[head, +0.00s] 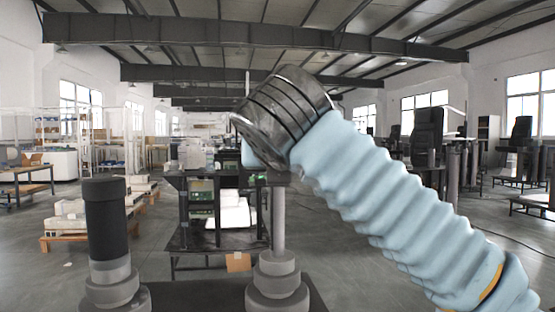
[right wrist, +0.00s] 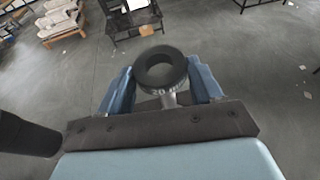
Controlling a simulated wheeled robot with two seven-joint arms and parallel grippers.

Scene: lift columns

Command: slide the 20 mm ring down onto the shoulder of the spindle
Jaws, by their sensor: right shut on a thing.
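The 20 mm ring (right wrist: 160,84) is black with a pale size mark on its side. My right gripper (right wrist: 160,82) is shut on it, a blue finger on each side. The spindle (head: 278,222) is a thin grey upright shaft on a wider stepped shoulder (head: 277,272). A short piece of pale shaft (right wrist: 169,100) shows just under the ring in the right wrist view. No shaft stands out above the ring; I cannot tell whether the tip is inside its hole. In the head view my right wrist hides the spindle's top. My left gripper is not in view.
A second post (head: 107,225), black above and grey below, stands left of the spindle; its black part (right wrist: 28,135) shows at the lower left of the right wrist view. A dark shelf rack (head: 212,205) and pallets (head: 70,225) are farther back. Open floor lies around.

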